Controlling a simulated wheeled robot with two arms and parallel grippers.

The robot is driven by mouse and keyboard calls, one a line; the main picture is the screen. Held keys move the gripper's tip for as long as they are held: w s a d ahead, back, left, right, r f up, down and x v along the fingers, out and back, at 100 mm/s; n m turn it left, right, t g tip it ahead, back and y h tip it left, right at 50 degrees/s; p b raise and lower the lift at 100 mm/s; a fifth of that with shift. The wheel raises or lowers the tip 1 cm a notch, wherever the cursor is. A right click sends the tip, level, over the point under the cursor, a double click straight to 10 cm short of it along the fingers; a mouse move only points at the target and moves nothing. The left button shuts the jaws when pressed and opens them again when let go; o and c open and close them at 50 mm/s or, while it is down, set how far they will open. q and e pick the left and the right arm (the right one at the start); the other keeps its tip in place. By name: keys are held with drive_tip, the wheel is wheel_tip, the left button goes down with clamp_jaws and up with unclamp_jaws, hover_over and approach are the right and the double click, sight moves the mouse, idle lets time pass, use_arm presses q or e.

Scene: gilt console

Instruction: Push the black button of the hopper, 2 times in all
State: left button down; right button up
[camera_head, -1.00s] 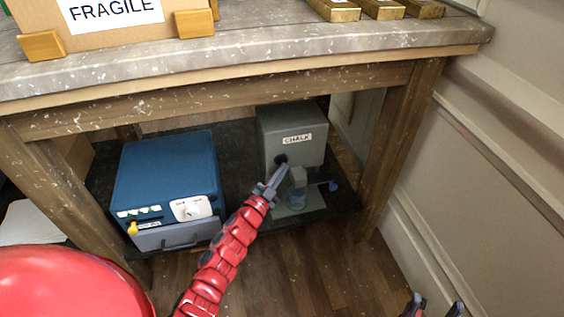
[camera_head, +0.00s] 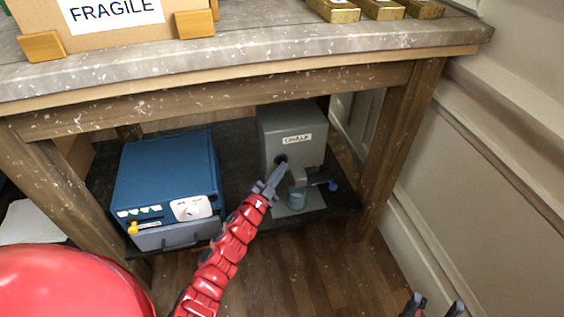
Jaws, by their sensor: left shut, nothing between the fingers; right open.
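The hopper (camera_head: 309,152) is a grey box with a "CHALK" label, on the low shelf under the table. Its round black button (camera_head: 281,159) is on the front face, partly hidden by my fingertips. My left gripper (camera_head: 282,167) is shut and empty, its tips at the button's lower edge; whether they touch it I cannot tell. A small bluish cup (camera_head: 297,198) stands below the hopper's spout (camera_head: 299,176). My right gripper (camera_head: 433,305) is open and empty at the bottom edge, away from the hopper.
A blue box-like device (camera_head: 168,172) with a dial and drawer stands left of the hopper. A dark bar with a blue knob (camera_head: 333,185) sticks out right of the cup. The table leg (camera_head: 398,150) and wall bound the right side.

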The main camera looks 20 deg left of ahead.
use_arm(q)
drive_tip(key=shift+s+d+r, duration=0.15)
drive_tip(key=shift+s+d, duration=0.25)
drive_tip(key=shift+s, duration=0.2)
drive_tip(key=s+d, duration=0.2)
drive_tip(key=s, duration=0.2)
drive_tip(key=shift+s+d, duration=0.1)
drive_tip(key=shift+d, duration=0.3)
idle(2.3)
